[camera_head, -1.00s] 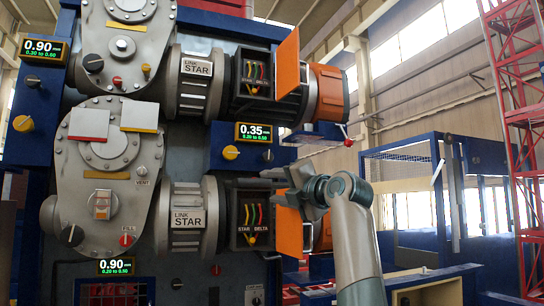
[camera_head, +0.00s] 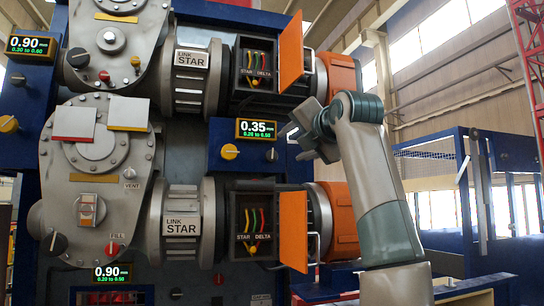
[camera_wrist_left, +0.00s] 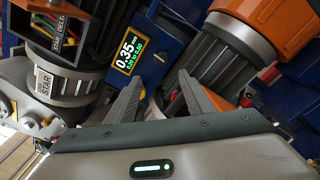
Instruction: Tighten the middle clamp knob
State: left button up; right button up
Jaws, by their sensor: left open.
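A yellow knob (camera_head: 229,152) sits on a blue panel between the upper and lower motor units, left of the display reading 0.35 (camera_head: 256,129). No label marks it as the middle clamp knob, so I cannot be sure it is the one. My left gripper (camera_head: 297,134) is open and empty, to the right of that display and between the orange covers. In the left wrist view its two fingers (camera_wrist_left: 160,86) spread apart, with the same display (camera_wrist_left: 126,54) beyond them. I cannot make out the yellow knob clearly there. My right gripper is not in view.
An upper orange cover (camera_head: 291,48) and a lower orange cover (camera_head: 293,230) stick out beside the terminal boxes. Orange motor ends (camera_head: 341,80) lie close behind my arm. A blue cage frame (camera_head: 500,200) stands at the right.

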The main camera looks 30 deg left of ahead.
aim_at(273, 156)
pick_arm(q)
jog(key=p+x, duration=0.9)
jog(key=x, duration=0.7)
jog(key=shift+w+a, duration=0.15)
jog(key=shift+w, duration=0.1)
jog(key=shift+w+a+f+p, duration=0.1)
jog(key=shift+w+a+p, duration=0.3)
jog(key=shift+w+a, duration=0.05)
jog(key=c, duration=1)
